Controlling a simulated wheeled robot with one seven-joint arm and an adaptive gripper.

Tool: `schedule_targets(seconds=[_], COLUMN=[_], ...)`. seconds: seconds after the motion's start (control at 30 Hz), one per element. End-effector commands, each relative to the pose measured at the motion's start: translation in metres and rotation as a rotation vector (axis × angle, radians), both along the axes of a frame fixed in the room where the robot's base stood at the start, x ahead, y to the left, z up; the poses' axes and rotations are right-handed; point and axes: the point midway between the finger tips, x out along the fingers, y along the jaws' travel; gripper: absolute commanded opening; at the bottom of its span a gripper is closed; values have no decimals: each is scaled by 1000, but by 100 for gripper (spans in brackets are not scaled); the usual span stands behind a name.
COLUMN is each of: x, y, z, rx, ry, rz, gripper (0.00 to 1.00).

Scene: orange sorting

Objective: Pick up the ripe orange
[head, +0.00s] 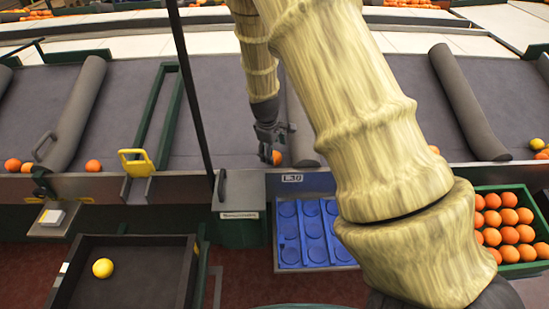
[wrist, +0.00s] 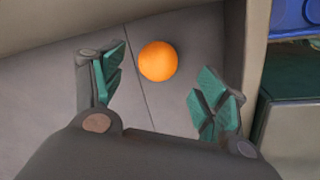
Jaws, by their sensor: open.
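A ripe orange (head: 276,158) lies on the grey sorting surface near its front edge. It also shows in the wrist view (wrist: 158,61), between and slightly beyond the green-padded fingertips. My gripper (head: 268,137) is open above the orange; in the wrist view the two fingers (wrist: 158,85) are spread apart with nothing between the pads touching. My arm hides part of the surface to the right of the gripper.
A blue tray (head: 290,256) with round hollows stands below the edge. A green crate (head: 528,268) holds several oranges at right. A black bin (head: 140,270) holds a yellow fruit (head: 103,268). Dark rollers (head: 75,115) and a yellow handle (head: 137,165) stand at left.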

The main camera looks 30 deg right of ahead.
Motion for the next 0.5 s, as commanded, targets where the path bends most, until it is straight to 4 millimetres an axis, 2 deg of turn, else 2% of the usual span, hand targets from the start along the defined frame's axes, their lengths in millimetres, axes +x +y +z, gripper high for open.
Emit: schedule_targets(seconds=[0.3,0.5], x=[5,7], y=[-8,-10], z=[-30,-43], rx=[0,0], ry=[1,1], rz=[-1,-1], gripper=[73,73])
